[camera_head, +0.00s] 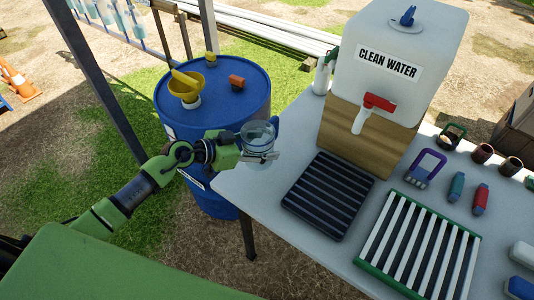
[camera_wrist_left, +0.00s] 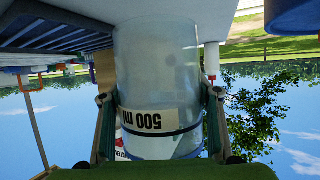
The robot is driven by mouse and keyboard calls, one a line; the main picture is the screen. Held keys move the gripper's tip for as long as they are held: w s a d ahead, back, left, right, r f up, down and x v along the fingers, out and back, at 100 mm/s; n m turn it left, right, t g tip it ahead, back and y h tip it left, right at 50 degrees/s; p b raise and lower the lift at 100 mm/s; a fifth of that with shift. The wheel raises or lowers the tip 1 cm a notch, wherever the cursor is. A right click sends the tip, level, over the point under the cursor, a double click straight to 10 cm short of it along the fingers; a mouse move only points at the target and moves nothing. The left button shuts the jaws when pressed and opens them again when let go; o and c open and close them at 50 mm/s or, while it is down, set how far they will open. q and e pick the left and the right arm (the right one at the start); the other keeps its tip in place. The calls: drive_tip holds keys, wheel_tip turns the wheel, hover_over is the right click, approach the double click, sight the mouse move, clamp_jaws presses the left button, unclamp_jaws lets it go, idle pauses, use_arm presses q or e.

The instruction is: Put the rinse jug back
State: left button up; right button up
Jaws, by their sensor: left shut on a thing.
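The rinse jug (camera_head: 258,137) is a clear, bluish vessel at the left corner of the white table (camera_head: 253,187). In the left wrist view the jug (camera_wrist_left: 157,70) fills the middle, with an upside-down "500 ml" label and a dark band. My left gripper (camera_head: 262,157) is shut on the jug, one finger on each side. The jug looks about upright. I cannot tell whether its base touches the table. My right gripper is not in view.
A black slatted rack (camera_head: 328,195) lies right of the jug, with a green-framed white rack (camera_head: 420,245) beyond. The "CLEAN WATER" tank (camera_head: 400,65) stands on a wooden block (camera_head: 362,142). A blue barrel (camera_head: 225,95) with a yellow funnel (camera_head: 187,88) stands behind my left arm.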

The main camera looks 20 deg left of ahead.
use_arm(q)
drive_tip(key=shift+w+d+f, duration=0.25)
drive_tip(key=shift+w+f, duration=0.3)
drive_tip(key=shift+f, duration=0.2)
drive_tip(key=shift+w+d+f+b, duration=0.1)
drive_tip(key=shift+f+b, duration=0.25)
drive_tip(key=shift+f, duration=0.55)
drive_tip(key=shift+w+d+f+b, duration=0.1)
drive_tip(key=shift+f+b, duration=0.25)
drive_tip(key=shift+f, duration=0.55)
drive_tip(key=o, duration=1.1)
drive_tip(key=shift+f, duration=0.15)
drive_tip(key=shift+o, duration=0.2)
drive_tip(key=v, duration=1.2)
